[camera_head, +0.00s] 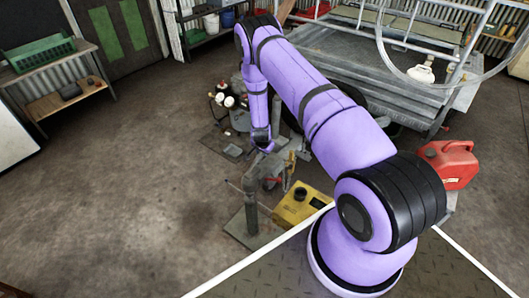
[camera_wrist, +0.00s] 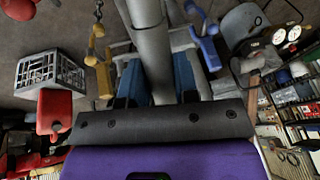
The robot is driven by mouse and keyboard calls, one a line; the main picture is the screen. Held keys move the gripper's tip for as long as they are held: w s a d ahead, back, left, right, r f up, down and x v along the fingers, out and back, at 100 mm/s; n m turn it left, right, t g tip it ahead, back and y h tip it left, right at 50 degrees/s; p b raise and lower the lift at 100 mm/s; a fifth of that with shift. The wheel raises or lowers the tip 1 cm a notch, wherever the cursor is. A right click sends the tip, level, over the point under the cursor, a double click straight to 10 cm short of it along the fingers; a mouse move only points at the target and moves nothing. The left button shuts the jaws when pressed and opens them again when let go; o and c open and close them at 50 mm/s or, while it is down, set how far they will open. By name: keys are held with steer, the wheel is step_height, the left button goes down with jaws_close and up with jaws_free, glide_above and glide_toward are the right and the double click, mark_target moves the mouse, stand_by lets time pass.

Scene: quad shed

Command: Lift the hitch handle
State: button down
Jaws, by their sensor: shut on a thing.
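My gripper (camera_head: 265,147) is at the top of a grey metal stand, small and partly hidden by my wrist in the head view. In the wrist view, a thick grey bar, seemingly the hitch handle (camera_wrist: 151,45), runs between the two blue-padded fingers of my gripper (camera_wrist: 160,80). The fingers are shut on it. Its lower end is hidden behind my gripper's dark front. The hitch stand (camera_head: 250,212) has an upright post on a flat base plate in the head view.
A yellow box (camera_head: 300,207) stands beside the hitch stand. A red fuel can (camera_head: 449,163) is at the right. A metal trailer (camera_head: 400,75) fills the back right. In the wrist view, yellow (camera_wrist: 97,50) and blue (camera_wrist: 207,45) hooks flank the bar. The left floor is clear.

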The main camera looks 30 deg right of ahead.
mark_target(260, 153)
steer(key=a+r+h, duration=0.1)
steer(key=a+r+t+h, duration=0.1)
steer(key=shift+s+r+h, duration=0.25)
steer(key=shift+s+h, duration=0.05)
steer(key=shift+s, duration=0.05)
steer(key=shift+s+a+r+h, duration=0.2)
steer(key=shift+a+r+h, duration=0.25)
steer(key=shift+a+h, duration=0.2)
steer(key=shift+t, duration=0.3)
steer(key=c, duration=0.9)
jaws_free()
steer(key=shift+o, duration=0.2)
steer(key=shift+r, duration=0.1)
steer(key=v, duration=1)
steer(key=shift+s+a+r, duration=0.2)
steer(key=shift+a, duration=0.05)
